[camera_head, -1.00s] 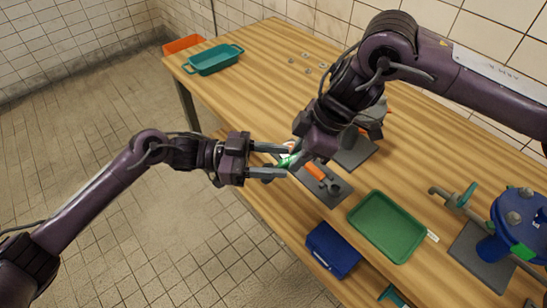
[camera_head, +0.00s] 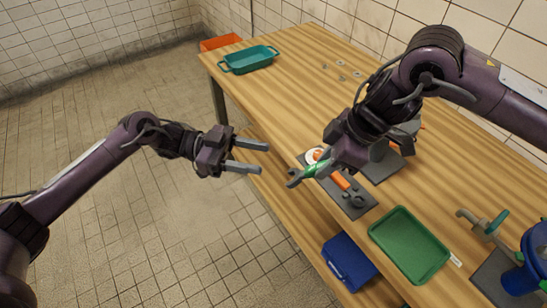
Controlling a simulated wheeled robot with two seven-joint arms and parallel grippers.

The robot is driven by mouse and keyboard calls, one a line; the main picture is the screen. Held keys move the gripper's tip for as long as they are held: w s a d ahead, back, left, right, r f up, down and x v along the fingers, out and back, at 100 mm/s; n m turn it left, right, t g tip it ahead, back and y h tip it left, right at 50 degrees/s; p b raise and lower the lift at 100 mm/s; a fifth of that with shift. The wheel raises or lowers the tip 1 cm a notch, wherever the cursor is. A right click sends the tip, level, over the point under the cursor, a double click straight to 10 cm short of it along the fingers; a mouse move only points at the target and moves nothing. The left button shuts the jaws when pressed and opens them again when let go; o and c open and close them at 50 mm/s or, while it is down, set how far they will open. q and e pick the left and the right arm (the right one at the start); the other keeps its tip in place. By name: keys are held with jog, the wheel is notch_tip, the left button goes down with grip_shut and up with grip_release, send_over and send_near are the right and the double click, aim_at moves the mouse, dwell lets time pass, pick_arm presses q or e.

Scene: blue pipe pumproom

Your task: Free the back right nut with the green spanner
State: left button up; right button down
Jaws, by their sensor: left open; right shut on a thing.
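The green spanner (camera_head: 314,170) is held by my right gripper (camera_head: 326,164), which is shut on its green handle. Its grey open jaw (camera_head: 294,181) points left, past the table's front edge. My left gripper (camera_head: 266,158) is open and empty, left of the spanner and apart from it, in front of the table. The blue flanged pump part (camera_head: 534,260) stands at the right edge and is cut off by the frame. The back right nut cannot be made out in this view.
A grey tool mat (camera_head: 352,203) holds an orange-handled tool (camera_head: 341,181). A green tray (camera_head: 408,246) lies right of it, near a pipe with a tap (camera_head: 484,226). A blue box (camera_head: 348,262) sits below the tabletop. A teal tray (camera_head: 249,60) stands at the far left. The middle back tabletop is mostly clear.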

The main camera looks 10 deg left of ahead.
pick_arm(q)
jog(key=shift+w+a, duration=0.1)
jog(key=shift+a, duration=0.7)
pick_arm(e)
jog(key=c, duration=1.2)
grip_release()
jog(key=shift+o, duration=0.2)
jog(key=shift+d+r, duration=0.2)
jog(key=shift+r, duration=0.3)
jog(key=b+v, duration=0.1)
jog(key=v, duration=0.4)
jog(key=shift+w+d+r, duration=0.1)
jog(key=shift+r, duration=0.2)
jog(key=shift+d+r, duration=0.2)
jog(key=shift+r, duration=0.35)
pick_arm(q)
jog(key=shift+f, duration=0.55)
